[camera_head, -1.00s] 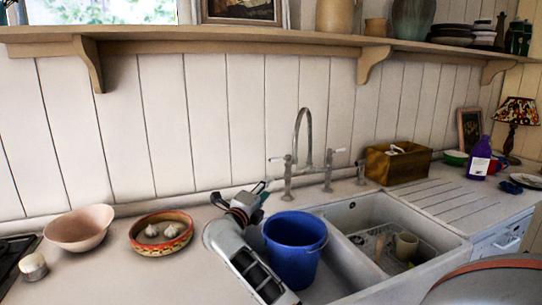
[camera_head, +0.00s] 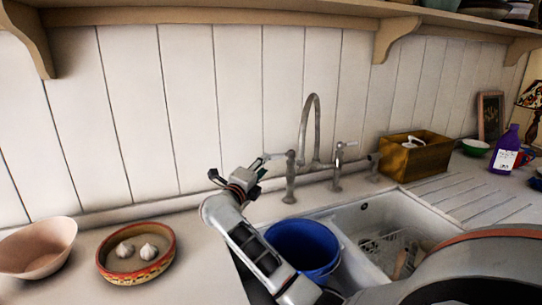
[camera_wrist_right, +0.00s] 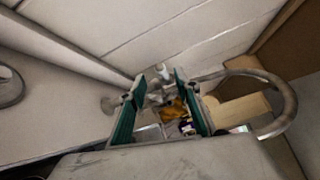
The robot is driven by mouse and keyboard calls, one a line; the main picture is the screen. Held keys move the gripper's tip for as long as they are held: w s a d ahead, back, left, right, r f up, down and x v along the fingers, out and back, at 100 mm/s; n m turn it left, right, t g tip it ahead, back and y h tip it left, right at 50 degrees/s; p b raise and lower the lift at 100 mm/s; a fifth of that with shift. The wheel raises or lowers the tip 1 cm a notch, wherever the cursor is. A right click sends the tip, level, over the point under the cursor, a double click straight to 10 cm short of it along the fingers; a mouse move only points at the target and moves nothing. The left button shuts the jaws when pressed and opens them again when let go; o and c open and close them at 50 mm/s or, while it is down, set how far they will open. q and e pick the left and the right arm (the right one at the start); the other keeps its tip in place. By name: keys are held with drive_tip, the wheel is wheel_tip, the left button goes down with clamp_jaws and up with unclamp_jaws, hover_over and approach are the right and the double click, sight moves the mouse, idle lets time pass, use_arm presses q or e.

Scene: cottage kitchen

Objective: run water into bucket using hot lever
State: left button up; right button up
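The grey tap has a tall curved spout (camera_head: 313,98) and two levers with pale handles. The left lever (camera_head: 272,157) is beside my right gripper (camera_head: 238,174); the right lever (camera_head: 346,144) is farther off. The task's hot lever is not marked. My right gripper is open, with its fingers just left of the left lever. In the wrist view, its green-padded fingers (camera_wrist_right: 164,104) are apart, with a pale tap part (camera_wrist_right: 163,73) seen between them; contact cannot be told. The blue bucket (camera_head: 302,240) stands upright at the sink's left side, partly behind my arm. No water stream shows.
The white sink (camera_head: 400,212) has a rack inside. A brown wooden box (camera_head: 416,154) and a purple bottle (camera_head: 505,150) stand right of the tap. A painted bowl with garlic (camera_head: 137,252) and a pink bowl (camera_head: 38,248) stand left. A shelf (camera_head: 230,16) runs above.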

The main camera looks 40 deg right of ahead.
sight(282, 156)
drive_tip(key=shift+x, duration=3.6)
clamp_jaws()
